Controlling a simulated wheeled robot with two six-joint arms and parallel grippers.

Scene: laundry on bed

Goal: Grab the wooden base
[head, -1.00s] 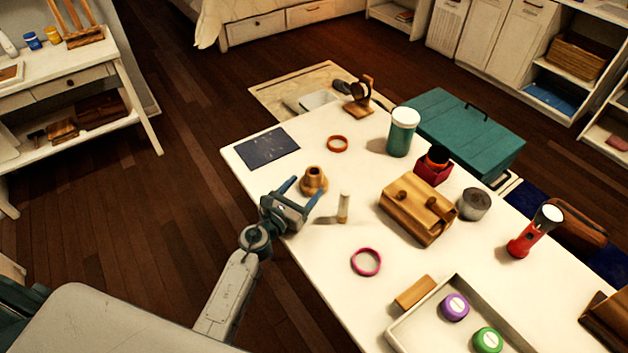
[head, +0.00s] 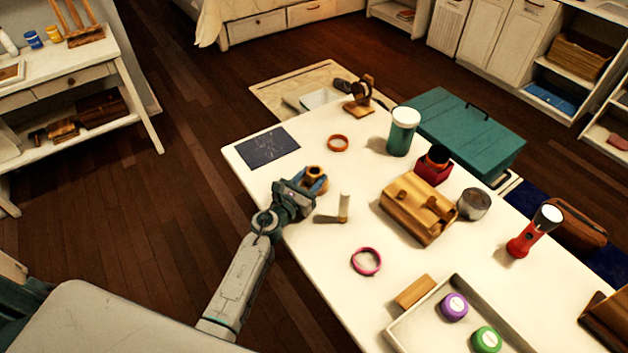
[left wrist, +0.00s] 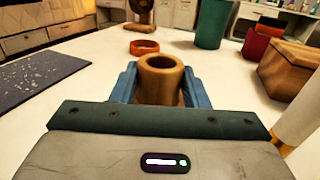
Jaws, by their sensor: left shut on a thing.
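The wooden base (head: 314,173) is a small round wooden piece with a raised hollow neck, standing upright on the white table near its left edge. My left gripper (head: 311,184) is shut on it, with one blue finger on each side. In the left wrist view the base's open neck (left wrist: 160,68) shows between the two blue fingers (left wrist: 160,88); its lower part is mostly hidden behind the gripper body. My right gripper is in neither view.
A small pale upright cylinder (head: 344,206) stands close to the right of my left gripper. An orange ring (head: 338,142) and a dark sheet (head: 262,148) lie beyond. A wooden box (head: 418,210) and a pink ring (head: 366,261) are farther right. Table space around the base is mostly clear.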

